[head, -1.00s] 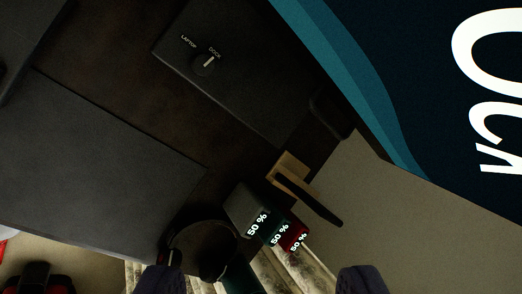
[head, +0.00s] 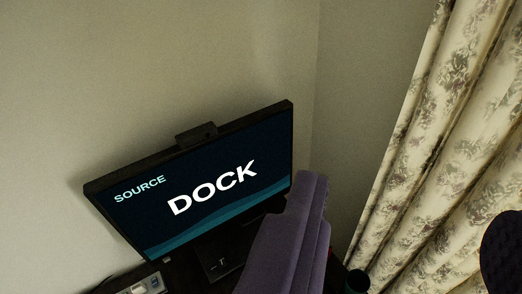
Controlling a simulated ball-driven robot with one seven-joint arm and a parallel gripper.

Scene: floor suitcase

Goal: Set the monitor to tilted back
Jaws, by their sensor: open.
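The monitor (head: 212,190) stands in the left half of the head view. Its dark screen reads "SOURCE DOCK" above a teal band, and it appears rolled because the view is slanted. Its exact tilt is hard to tell. My gripper (head: 408,195) is open and empty, its purple fingers wide apart. The left finger is in front of the area beside the monitor's lower right corner and hides part of the desk there. The right finger is at the right edge of the picture. I see no clear contact with the monitor. The monitor's stand is mostly hidden.
A small dark webcam (head: 196,134) sits on the monitor's top edge. A dark box with a knob (head: 221,262) lies below the screen. A socket strip (head: 144,286) is at the lower left. A dark cup (head: 357,281) and floral curtain (head: 440,130) are at right. Bare wall stands behind.

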